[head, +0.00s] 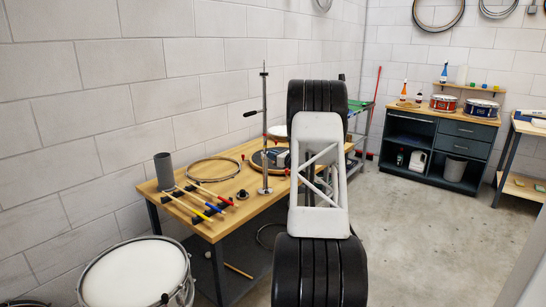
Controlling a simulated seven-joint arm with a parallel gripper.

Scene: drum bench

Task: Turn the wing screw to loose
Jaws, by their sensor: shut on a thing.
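A slim upright metal stand (265,130) stands on the wooden bench. A short side arm with a black end (250,113) sticks out to its left, partway up. I cannot make out which part is the wing screw, or how far it is turned. My black and white arm rises in front of the bench's right end. Its links cover what lies behind them, and my gripper is hidden there.
The wooden bench (222,222) carries a hoop (213,158), a grey cylinder (164,171), coloured-handled tools (190,203) and a round dark piece with red parts (257,162). A drum (137,277) stands at front left. Open floor (430,240) lies at right, before a dark cabinet (413,138).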

